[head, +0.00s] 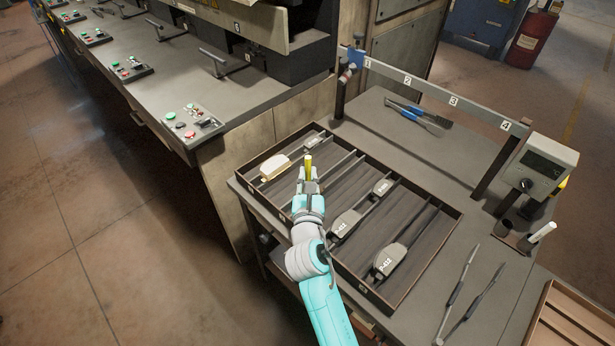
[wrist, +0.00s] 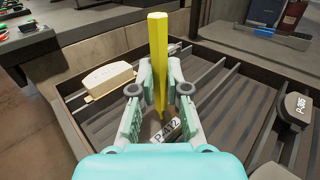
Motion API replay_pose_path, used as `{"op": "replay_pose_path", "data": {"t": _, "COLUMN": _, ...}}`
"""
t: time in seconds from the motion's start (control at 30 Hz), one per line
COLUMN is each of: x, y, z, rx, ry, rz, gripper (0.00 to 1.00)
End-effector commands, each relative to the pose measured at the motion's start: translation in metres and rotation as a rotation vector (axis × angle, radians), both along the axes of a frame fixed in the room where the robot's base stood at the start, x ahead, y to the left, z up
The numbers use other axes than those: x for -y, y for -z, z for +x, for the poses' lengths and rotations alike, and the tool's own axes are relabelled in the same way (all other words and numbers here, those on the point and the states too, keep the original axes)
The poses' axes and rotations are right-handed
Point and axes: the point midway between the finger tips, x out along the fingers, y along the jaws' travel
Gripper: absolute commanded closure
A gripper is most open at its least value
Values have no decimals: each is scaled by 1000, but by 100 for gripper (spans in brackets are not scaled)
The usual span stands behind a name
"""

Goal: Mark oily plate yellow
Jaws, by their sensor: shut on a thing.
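My gripper (head: 309,188) is shut on a yellow marking stick (head: 308,168), held upright above the left part of a divided tray (head: 437,238). The stick also shows in the wrist view (wrist: 158,50). Its lower tip points down near a plate labelled P-412 (wrist: 166,132), partly hidden by my gripper; I cannot tell whether they touch. A cream plate (head: 273,167) lies at the tray's left. Grey plates lie to the right, two larger ones (head: 345,223) (head: 390,260) and a smaller one (head: 382,187). I cannot tell which plate is oily.
A rail numbered 1 to 4 (head: 430,88) stands behind the tray. A meter box (head: 542,165) and a cup holding a white stick (head: 540,234) stand at right. Tongs (head: 466,290) and a wooden tray (head: 572,330) lie front right.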

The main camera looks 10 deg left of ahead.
Motion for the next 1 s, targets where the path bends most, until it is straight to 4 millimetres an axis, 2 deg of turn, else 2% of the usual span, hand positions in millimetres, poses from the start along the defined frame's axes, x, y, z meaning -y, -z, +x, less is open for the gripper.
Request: {"op": "replay_pose_path", "data": {"t": 1.0, "x": 6, "y": 1, "z": 7, "rx": -3, "ry": 1, "rz": 0, "gripper": 100}}
